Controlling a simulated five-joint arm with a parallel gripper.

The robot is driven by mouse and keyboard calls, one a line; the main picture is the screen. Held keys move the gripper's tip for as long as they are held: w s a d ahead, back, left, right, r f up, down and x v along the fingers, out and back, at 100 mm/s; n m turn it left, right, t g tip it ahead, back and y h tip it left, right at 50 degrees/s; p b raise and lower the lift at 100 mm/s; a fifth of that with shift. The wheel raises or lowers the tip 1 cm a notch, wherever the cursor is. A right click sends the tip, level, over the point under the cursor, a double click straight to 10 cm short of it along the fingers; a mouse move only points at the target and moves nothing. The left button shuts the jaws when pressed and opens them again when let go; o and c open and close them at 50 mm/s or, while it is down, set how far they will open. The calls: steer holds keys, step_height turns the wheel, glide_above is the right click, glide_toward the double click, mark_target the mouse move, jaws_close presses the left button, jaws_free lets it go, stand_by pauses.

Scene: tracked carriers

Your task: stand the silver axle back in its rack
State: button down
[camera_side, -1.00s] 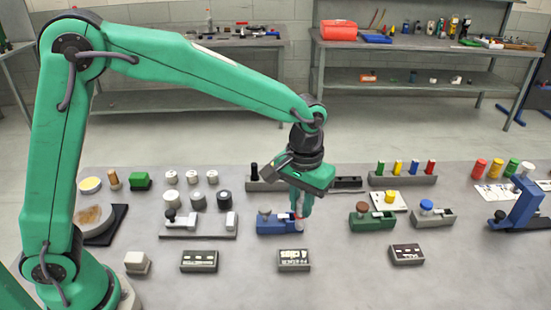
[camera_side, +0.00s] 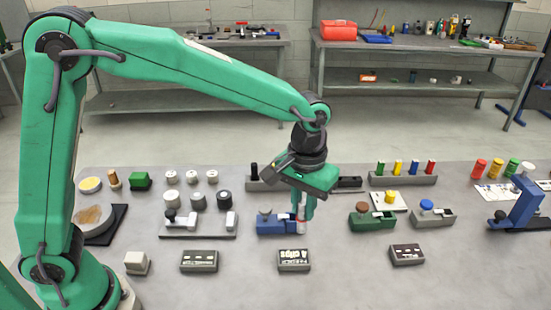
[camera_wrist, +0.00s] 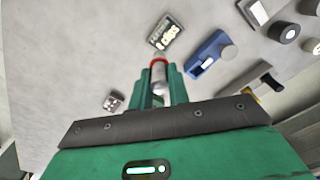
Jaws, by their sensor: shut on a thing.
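My gripper (camera_side: 304,210) points down at the right end of the blue carrier (camera_side: 272,225). In the wrist view my gripper (camera_wrist: 160,88) is shut on the silver axle (camera_wrist: 158,84), a pale cylinder with a red ring near its far end. The axle (camera_side: 301,209) looks upright in the side view; whether its lower end touches anything is unclear. The blue carrier (camera_wrist: 205,55) lies beside it in the wrist view. A long dark rack (camera_side: 265,185) stands behind my gripper, with a black axle (camera_side: 254,170) upright at its left end. My gripper hides the rack's middle.
A grey rack with coloured pegs (camera_side: 403,179) stands back right. A green carrier (camera_side: 372,220) and a grey carrier (camera_side: 434,218) stand to the right. A grey carrier on a plate (camera_side: 200,224) is at left. A labelled block (camera_side: 293,261) lies in front.

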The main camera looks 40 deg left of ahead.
steer(key=w+a+f+n, duration=0.2)
steer(key=w+a+n, duration=0.2)
steer(key=w+a, duration=1.5)
steer(key=shift+w+a+f+n, duration=0.15)
steer(key=shift+w+f+n, duration=0.15)
steer(key=shift+w, duration=0.4)
steer(key=shift+f, duration=0.15)
steer(key=shift+f, duration=1.8)
steer(key=shift+f, duration=2.1)
stand_by(1.3)
